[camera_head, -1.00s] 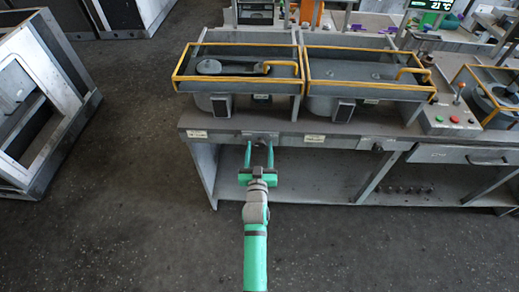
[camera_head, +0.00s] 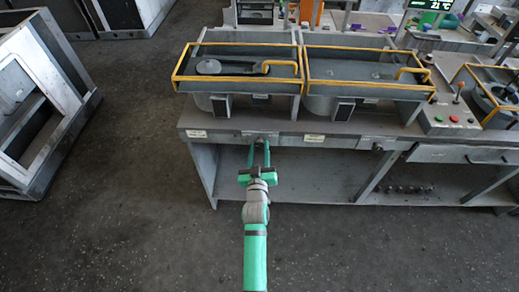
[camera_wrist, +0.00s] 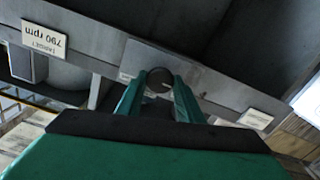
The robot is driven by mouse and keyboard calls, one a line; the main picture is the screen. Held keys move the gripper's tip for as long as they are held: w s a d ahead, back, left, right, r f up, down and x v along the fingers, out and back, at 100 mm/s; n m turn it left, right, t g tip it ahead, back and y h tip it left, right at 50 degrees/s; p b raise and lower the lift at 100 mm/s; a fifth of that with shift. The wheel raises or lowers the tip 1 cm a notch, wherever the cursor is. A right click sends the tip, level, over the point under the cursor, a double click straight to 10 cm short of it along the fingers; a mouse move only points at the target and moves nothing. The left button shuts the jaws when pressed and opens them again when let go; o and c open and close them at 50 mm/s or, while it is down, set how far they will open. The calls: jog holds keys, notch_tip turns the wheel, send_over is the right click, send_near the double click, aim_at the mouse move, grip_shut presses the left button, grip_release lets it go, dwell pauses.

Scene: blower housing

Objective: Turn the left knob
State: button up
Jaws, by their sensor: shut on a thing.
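The left knob (camera_wrist: 157,80) is a dark round knob with a light mark, on a plate on the bench's front rail. In the wrist view it sits between the two green fingertips of my gripper (camera_wrist: 159,83), with a finger against each side. In the head view my gripper (camera_head: 259,146) reaches up to the front rail from below, its fingers close together and shut on the knob. The knob is mostly hidden there. A second dark knob (camera_head: 377,147) sits further right on the same rail.
The bench's front rail (camera_head: 230,139) carries white labels. One reads "TARGET 790 rpm" (camera_wrist: 44,38) in the wrist view. Yellow-railed housings (camera_head: 240,67) stand on top. A control box (camera_head: 445,118) with buttons is at right. The floor at left is open.

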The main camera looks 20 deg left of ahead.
jog(key=o, duration=1.1)
jog(key=shift+c, duration=0.2)
jog(key=shift+s, duration=0.1)
jog(key=v, duration=1)
jog(key=shift+s, duration=0.35)
jog(key=shift+d, duration=0.1)
